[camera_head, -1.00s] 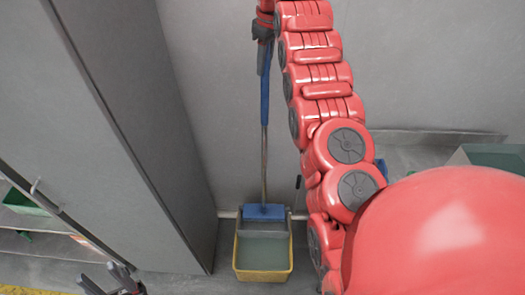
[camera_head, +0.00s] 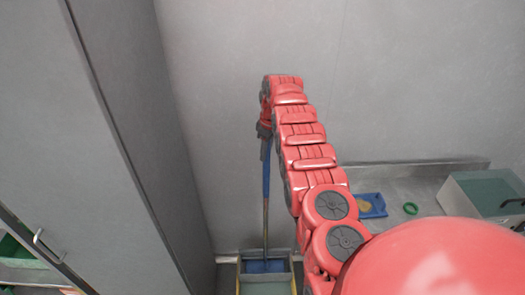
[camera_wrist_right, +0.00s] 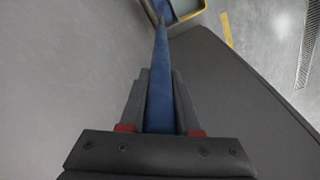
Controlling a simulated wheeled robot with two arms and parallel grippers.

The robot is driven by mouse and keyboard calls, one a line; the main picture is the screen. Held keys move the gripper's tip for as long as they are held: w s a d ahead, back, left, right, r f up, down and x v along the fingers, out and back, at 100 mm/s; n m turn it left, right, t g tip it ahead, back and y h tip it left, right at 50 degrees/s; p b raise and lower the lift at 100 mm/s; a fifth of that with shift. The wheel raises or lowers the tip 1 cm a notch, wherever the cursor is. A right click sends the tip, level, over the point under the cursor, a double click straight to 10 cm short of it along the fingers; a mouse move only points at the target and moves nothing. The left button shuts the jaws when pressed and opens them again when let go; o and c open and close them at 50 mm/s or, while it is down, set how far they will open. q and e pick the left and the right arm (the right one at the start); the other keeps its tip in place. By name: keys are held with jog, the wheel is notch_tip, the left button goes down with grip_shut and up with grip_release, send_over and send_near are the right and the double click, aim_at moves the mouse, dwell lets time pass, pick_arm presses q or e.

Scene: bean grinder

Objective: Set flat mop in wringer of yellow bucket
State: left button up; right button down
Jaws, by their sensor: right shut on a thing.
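The flat mop (camera_head: 266,175) stands nearly upright by the back wall, with a blue grip and a metal lower pole. Its blue head (camera_head: 265,266) is at the wringer end of the yellow bucket (camera_head: 238,287), low in the head view. I cannot tell how deep the head sits there. My right gripper (camera_head: 265,129) is shut on the upper handle. In the right wrist view my right gripper (camera_wrist_right: 160,85) has a finger on each side of the blue handle (camera_wrist_right: 161,70), which runs down to the bucket (camera_wrist_right: 185,14). My left gripper is not in view.
A tall grey cabinet (camera_head: 120,150) stands close on the left. On the right are a blue item (camera_head: 371,206), a green ring (camera_head: 410,208) and a grey-green bin (camera_head: 485,195). My red right arm hides part of the middle.

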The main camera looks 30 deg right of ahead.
jog(key=shift+d+f, duration=0.1)
jog(key=shift+f, duration=0.1)
jog(key=c, duration=0.9)
grip_release()
jog(key=shift+d, duration=0.15)
jog(key=shift+o, duration=1.4)
jog(key=shift+r, duration=0.1)
jog(key=shift+a, duration=0.25)
